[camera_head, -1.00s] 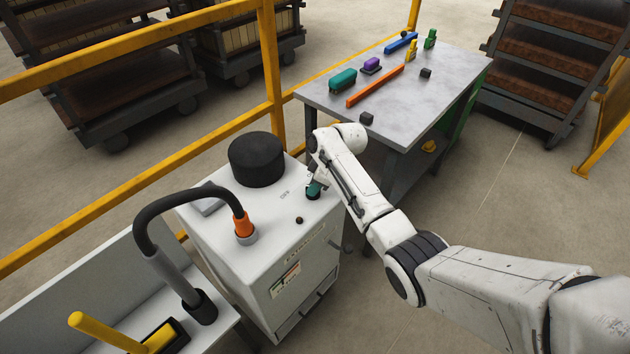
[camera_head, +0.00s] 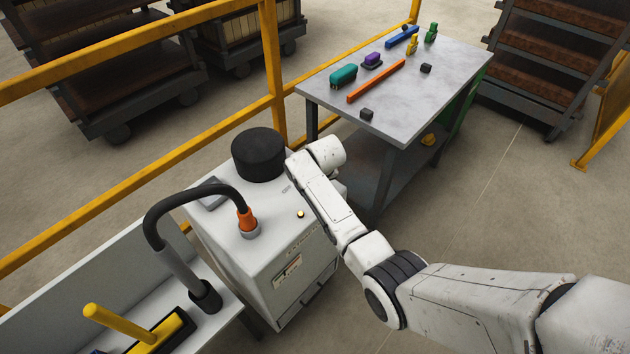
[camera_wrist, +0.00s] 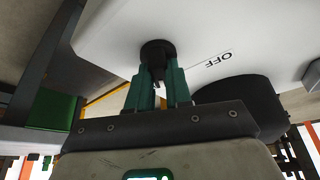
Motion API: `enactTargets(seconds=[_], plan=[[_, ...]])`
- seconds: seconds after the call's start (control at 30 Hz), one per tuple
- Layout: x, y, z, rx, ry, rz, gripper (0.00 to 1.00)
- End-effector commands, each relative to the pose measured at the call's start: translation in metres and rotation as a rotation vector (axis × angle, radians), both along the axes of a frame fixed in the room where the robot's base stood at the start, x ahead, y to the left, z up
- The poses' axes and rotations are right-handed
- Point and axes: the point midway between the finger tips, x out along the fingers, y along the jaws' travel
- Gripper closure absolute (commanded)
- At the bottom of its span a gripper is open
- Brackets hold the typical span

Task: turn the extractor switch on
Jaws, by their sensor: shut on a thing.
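The extractor is a white cabinet (camera_head: 272,250) with a black drum on top and a hose plugged into it through an orange cuff. In the head view the knob and fingers are hidden behind my arm. The knob's pointing direction is unclear.
A grey table (camera_head: 410,105) behind the cabinet carries several coloured pieces and small dark blocks. A yellow rail (camera_head: 272,60) runs behind the cabinet. A white bench (camera_head: 95,290) with a yellow-handled tool is at the lower left. Racks stand further back.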

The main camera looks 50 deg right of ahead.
Motion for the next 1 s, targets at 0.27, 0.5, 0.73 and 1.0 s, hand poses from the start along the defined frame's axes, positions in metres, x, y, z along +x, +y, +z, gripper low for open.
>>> enactTargets(seconds=[0.27,0.5,0.73,1.0], plan=[[-0.0012,0.0021,-0.0044,0.004,0.006,-0.19,1.0],[-0.0009,0.0021,-0.004,0.004,0.007,-0.284,1.0],[-0.0011,0.0024,-0.0038,0.006,0.007,-0.317,1.0],[-0.0013,0.0024,-0.0038,0.006,0.007,-0.32,1.0]])
